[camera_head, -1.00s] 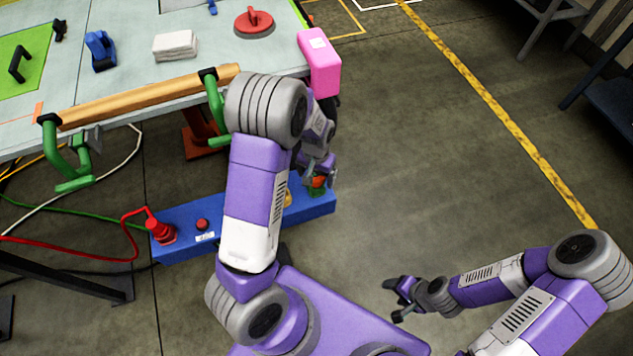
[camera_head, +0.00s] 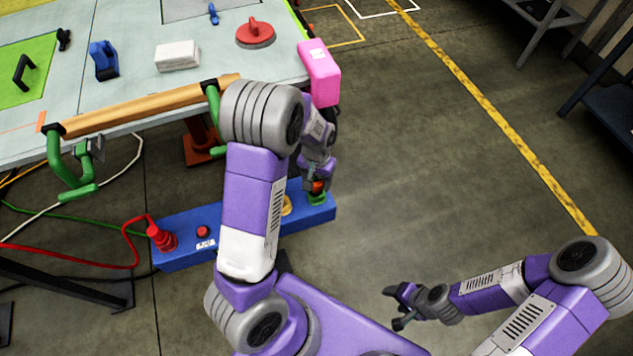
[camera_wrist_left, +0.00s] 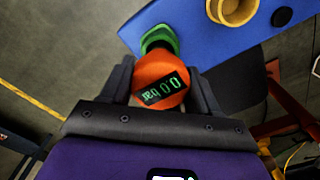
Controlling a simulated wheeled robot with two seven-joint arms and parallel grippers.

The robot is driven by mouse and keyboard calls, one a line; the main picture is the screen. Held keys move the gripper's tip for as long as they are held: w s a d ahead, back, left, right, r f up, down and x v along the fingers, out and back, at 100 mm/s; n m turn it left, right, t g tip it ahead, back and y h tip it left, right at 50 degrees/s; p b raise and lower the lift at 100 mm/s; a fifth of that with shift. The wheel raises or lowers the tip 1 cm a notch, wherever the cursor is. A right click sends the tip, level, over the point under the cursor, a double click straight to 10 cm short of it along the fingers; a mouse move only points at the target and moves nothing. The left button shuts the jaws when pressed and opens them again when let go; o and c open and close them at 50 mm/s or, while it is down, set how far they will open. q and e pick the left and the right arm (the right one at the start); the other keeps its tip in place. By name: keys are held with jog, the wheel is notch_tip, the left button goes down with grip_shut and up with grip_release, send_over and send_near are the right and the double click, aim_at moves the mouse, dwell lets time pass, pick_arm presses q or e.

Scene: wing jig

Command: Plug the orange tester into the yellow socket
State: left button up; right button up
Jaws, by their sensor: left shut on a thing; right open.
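The orange tester (camera_wrist_left: 160,84) is held between the fingers of my left gripper (camera_wrist_left: 161,92); its display reads 0.0 bar, upside down in the left wrist view. It also shows small in the head view (camera_head: 318,186). A green socket (camera_wrist_left: 159,38) is just beyond the tester, at the right end of the blue box (camera_head: 186,218); whether the two touch I cannot tell. The yellow socket (camera_wrist_left: 234,9) is beside it on the box, partly behind my left arm in the head view (camera_head: 287,205). My right gripper (camera_head: 399,306) is open and empty, low over the floor.
A red plug with cable (camera_head: 161,236) and a red button (camera_head: 202,231) are at the box's left end. The worktable (camera_head: 130,65) with green clamps (camera_head: 68,172) and a pink block (camera_head: 319,72) stands behind.

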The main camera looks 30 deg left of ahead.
pick_arm(q)
notch_tip(320, 180, up, 8)
jog(key=shift+f+p, duration=0.1)
jog(key=shift+p, duration=1.1)
jog(key=shift+r+p, duration=1.4)
jog(key=shift+r, duration=0.25)
